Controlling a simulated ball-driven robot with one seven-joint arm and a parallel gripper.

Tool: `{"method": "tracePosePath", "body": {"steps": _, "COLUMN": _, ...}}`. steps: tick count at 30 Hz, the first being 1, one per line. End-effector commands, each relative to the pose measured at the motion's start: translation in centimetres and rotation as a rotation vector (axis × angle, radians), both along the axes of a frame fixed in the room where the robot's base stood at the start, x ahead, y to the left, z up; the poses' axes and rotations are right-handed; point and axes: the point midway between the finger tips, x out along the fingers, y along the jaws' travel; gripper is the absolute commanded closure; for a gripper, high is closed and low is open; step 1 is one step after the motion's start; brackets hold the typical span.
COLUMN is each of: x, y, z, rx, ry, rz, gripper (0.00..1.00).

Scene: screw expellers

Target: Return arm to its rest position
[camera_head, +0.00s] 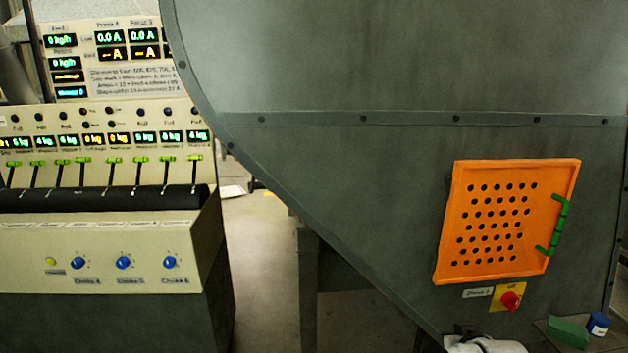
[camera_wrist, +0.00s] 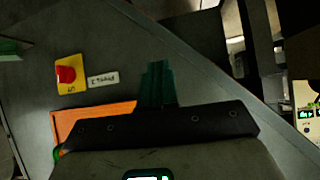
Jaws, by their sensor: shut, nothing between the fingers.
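My gripper (camera_wrist: 157,86) shows in the wrist view as dark green fingers held together, with nothing between them. The fingers point toward the grey machine casing, in front of the orange perforated door (camera_wrist: 95,118), which they and the dark gripper body partly cover. In the head view the orange door (camera_head: 507,222) sits flat on the casing, with a green handle (camera_head: 553,228) on its right edge. A white rounded part at the bottom edge of the head view seems to be my arm. My fingers cannot be made out there.
A green block (camera_head: 567,331) and a blue pot (camera_head: 599,324) stand at the lower right. A control desk (camera_head: 100,240) with sliders and knobs stands at left. Some floor (camera_head: 262,250) shows between desk and machine.

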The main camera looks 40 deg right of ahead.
Motion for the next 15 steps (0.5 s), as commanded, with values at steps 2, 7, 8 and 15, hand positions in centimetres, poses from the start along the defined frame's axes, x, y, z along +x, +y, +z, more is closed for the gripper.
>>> {"method": "tracePosePath", "body": {"steps": 2, "x": -0.1, "y": 5.6, "z": -2.1, "rx": 0.055, "ry": 0.08, "rz": 0.084, "gripper": 1.0}}
{"method": "tracePosePath", "body": {"steps": 7, "x": -3.0, "y": 16.4, "z": -5.4, "rx": 0.156, "ry": 0.277, "rz": 0.256, "gripper": 1.0}}
{"method": "tracePosePath", "body": {"steps": 8, "x": -4.0, "y": 18.2, "z": -5.8, "rx": 0.172, "ry": 0.317, "rz": 0.287, "gripper": 1.0}}
{"method": "tracePosePath", "body": {"steps": 15, "x": -13.1, "y": 28.5, "z": -7.1, "rx": 0.241, "ry": 0.628, "rz": 0.502, "gripper": 1.0}}
